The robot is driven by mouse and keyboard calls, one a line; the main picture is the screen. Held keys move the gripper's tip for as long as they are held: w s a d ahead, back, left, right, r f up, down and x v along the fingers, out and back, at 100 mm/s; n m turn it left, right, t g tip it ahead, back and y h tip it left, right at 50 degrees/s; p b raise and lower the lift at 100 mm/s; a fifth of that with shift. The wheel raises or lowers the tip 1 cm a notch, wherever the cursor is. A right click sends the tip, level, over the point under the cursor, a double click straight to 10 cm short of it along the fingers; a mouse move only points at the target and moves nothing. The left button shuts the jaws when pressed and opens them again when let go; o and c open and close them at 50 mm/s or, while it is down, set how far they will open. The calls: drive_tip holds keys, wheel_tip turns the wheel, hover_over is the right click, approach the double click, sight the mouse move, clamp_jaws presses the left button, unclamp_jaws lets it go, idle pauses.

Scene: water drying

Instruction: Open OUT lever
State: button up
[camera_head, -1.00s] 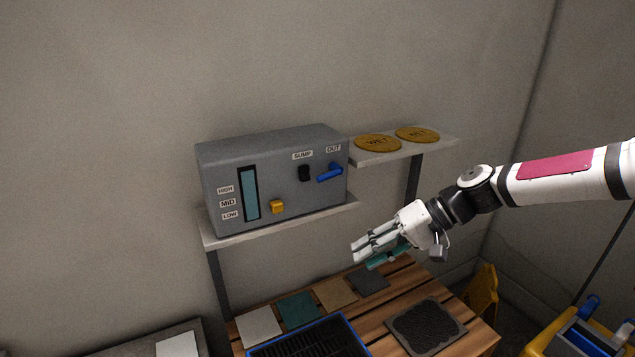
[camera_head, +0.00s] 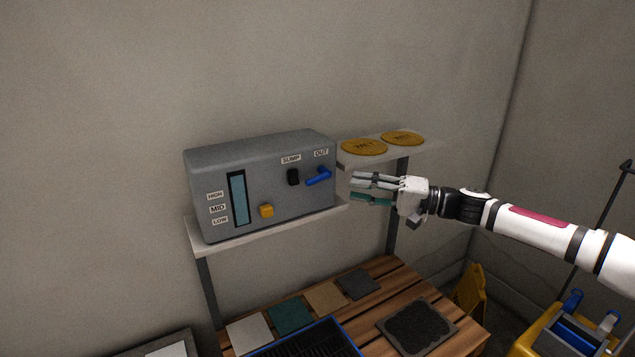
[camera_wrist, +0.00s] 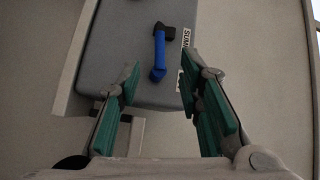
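The blue OUT lever (camera_head: 318,177) sits on the front of the grey control box (camera_head: 262,212), under the OUT label (camera_head: 321,154). It points down to the left in the head view. My gripper (camera_head: 358,189) is to the right of the box, apart from the lever, with its fingers spread and nothing between them. In the wrist view, the lever (camera_wrist: 159,52) shows ahead, beyond the gap between my open green-padded fingers (camera_wrist: 160,85).
The box also has a black SUMP knob (camera_head: 293,177) and a yellow button (camera_head: 266,210). A shelf with yellow WET discs (camera_head: 364,147) is just behind my gripper. A wooden slatted table (camera_head: 385,275) with pads lies below. A yellow bucket (camera_head: 560,335) stands lower right.

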drive_tip(key=p+x, duration=0.1)
drive_tip(key=x, duration=0.9)
drive_tip(key=shift+a, duration=0.15)
clamp_jaws()
